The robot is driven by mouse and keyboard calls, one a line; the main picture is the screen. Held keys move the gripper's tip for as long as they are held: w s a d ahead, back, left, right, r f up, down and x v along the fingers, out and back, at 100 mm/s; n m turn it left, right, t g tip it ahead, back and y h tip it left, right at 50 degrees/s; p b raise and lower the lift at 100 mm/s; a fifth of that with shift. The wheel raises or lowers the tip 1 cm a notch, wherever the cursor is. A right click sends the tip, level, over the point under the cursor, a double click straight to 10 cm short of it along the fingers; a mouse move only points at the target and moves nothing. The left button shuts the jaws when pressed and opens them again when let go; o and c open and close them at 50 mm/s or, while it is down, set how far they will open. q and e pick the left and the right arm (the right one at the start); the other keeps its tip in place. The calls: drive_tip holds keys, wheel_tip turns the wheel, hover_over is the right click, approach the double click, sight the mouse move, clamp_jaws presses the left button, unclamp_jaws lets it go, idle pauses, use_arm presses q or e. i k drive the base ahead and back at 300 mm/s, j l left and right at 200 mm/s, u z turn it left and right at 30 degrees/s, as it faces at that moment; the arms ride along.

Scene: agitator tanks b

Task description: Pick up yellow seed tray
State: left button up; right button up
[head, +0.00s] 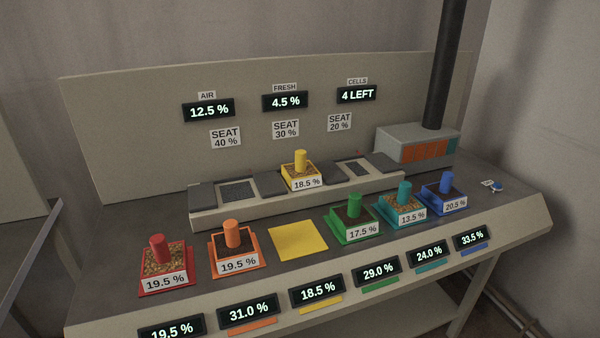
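The yellow seed tray (301,174) sits upright in the middle seat of the raised grey bench unit, between dark flat covers. It has a yellow upright knob, brown seed contents and a front label reading 18.5 %. A bare yellow square (298,241) lies on the table in front of it, between the orange and green trays. Neither of my grippers shows in the head view, and nothing is touching the yellow tray.
Red (166,268), orange (234,249), green (354,222), teal (403,206) and blue (445,194) trays stand in a row along the table. The raised unit (210,218) has empty dark seats left and right of the yellow tray. A box (394,145) with a black pipe (444,70) stands back right.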

sight(302, 174)
drive_tip(key=u, duration=1.05)
drive_tip(key=l+u, duration=0.5)
drive_tip(key=u, duration=0.2)
drive_tip(key=k+l+u, duration=0.15)
drive_tip(key=u, duration=0.2)
drive_tip(key=k+l+u, duration=0.55)
drive_tip(key=l, duration=0.25)
drive_tip(key=i, duration=0.05)
